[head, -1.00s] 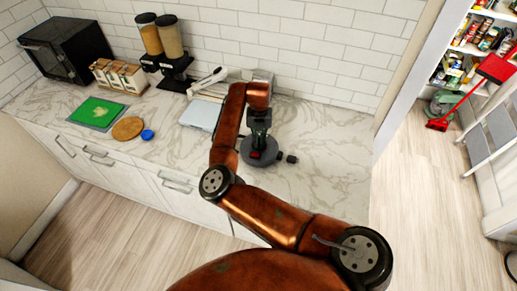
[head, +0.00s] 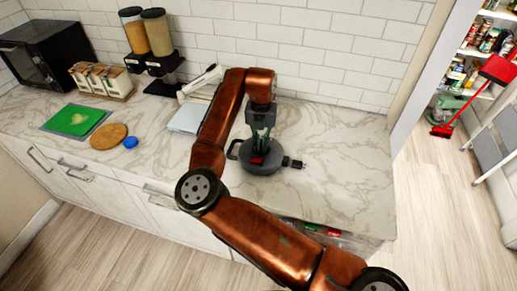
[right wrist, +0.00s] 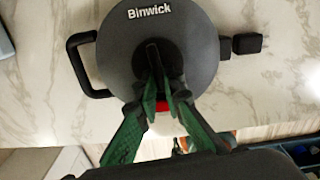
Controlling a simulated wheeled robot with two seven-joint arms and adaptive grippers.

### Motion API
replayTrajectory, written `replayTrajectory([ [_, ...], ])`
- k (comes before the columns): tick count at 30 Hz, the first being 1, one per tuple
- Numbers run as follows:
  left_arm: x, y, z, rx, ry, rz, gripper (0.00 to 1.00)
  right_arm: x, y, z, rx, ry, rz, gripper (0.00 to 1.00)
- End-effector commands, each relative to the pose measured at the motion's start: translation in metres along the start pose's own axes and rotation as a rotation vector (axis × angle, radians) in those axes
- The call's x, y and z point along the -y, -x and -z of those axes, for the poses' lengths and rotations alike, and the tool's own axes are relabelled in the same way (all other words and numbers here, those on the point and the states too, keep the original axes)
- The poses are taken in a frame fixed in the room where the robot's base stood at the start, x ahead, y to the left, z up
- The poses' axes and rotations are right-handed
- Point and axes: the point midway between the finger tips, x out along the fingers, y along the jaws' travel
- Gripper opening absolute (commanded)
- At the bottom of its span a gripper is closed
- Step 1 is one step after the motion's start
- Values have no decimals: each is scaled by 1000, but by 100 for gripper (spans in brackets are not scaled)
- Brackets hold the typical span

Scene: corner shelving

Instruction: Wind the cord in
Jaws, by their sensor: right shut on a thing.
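The cord reel (head: 262,158), a dark grey round body, lies on the marble counter. In the right wrist view the reel (right wrist: 120,62) shows "Binwick" lettering, a loop handle (right wrist: 86,75) on the left and a black plug (right wrist: 247,44) close to its right side. The plug also shows in the head view (head: 293,162); little cord is visible outside. A red part shows below my fingers. My right gripper (right wrist: 155,68) comes down over the reel's face and is shut on a small part there, mostly hidden by the fingers. My left gripper is not in view.
A light blue flat item (head: 188,118) lies left of the reel. A green board (head: 76,120), a round wooden board (head: 108,136) and a blue lid (head: 130,142) are farther left. Cereal dispensers (head: 146,35) stand behind. The counter right of the plug is clear.

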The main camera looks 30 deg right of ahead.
Motion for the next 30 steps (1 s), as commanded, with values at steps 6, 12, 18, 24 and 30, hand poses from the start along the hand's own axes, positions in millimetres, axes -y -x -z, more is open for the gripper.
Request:
replayTrajectory([
  [6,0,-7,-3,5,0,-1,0,-1,1,-1,3,-6,-3,0],
  [12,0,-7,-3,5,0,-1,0,-1,2,-1,3,-7,-3,0],
  [18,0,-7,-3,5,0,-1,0,-1,2,-1,4,-7,-2,10],
  [24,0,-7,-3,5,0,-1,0,0,1,0,2,-7,-1,24],
  [30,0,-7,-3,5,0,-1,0,0,1,0,1,-7,-1,26],
])
